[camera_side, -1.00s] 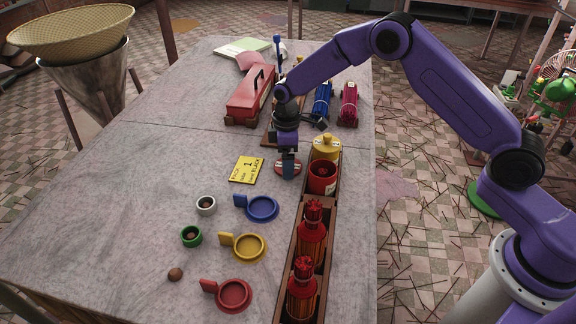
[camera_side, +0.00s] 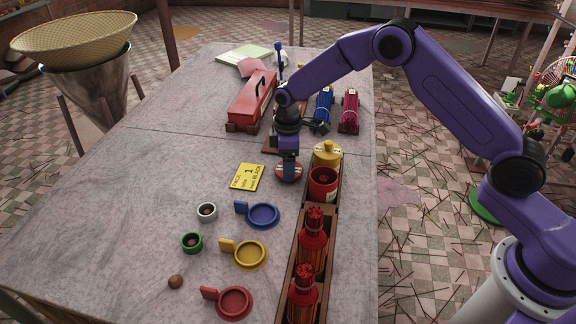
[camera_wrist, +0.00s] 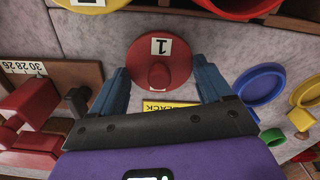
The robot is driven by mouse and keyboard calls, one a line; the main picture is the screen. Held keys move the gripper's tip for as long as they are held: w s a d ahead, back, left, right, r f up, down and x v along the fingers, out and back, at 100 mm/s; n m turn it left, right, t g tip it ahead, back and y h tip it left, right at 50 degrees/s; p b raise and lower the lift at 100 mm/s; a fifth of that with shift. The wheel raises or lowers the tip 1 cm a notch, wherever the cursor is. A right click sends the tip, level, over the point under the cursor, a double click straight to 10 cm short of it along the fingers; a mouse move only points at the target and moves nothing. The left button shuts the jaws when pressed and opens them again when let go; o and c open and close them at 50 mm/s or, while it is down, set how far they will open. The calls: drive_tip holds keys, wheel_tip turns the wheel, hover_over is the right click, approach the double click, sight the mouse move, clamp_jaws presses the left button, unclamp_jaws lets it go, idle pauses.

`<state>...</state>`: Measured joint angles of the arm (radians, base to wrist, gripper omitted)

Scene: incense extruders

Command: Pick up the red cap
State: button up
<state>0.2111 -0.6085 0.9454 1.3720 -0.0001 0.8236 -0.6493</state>
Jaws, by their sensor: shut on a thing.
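The red cap (camera_side: 289,176) is a round disc with a knob and a white label. It is at the table's right part, left of the wooden rack, low over or on the tabletop; I cannot tell if it is clear of it. In the wrist view the red cap (camera_wrist: 160,52) shows its label marked 1. My gripper (camera_side: 288,165) points down over it, and its blue fingers are shut on the cap's two sides. The gripper's fingers (camera_wrist: 163,82) also show in the wrist view.
The wooden rack (camera_side: 290,270) holds an open red container (camera_side: 323,184), a yellow-capped one (camera_side: 327,153) and red extruders (camera_side: 312,240). A yellow card (camera_side: 247,177) lies left of the cap. Blue (camera_side: 263,215), yellow (camera_side: 249,253) and red (camera_side: 234,302) ringed pieces lie nearer. The left tabletop is clear.

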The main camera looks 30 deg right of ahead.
drive_tip(key=s+d+r, duration=0.4)
drive_tip(key=s+r, duration=0.8)
drive_tip(key=s, duration=0.1)
drive_tip(key=shift+w+a+f, duration=0.1)
drive_tip(key=shift+w+f, duration=0.4)
drive_tip(key=shift+f, duration=0.65)
drive_tip(key=shift+w+d+f, duration=0.1)
drive_tip(key=shift+w+f, duration=0.35)
drive_tip(key=shift+f, duration=0.75)
drive_tip(key=shift+w+a+f, duration=0.1)
drive_tip(key=shift+w+f, duration=0.4)
drive_tip(key=shift+f, duration=0.65)
drive_tip(key=shift+f, duration=0.15)
drive_tip(key=o, duration=0.9)
drive_tip(key=shift+o, duration=0.2)
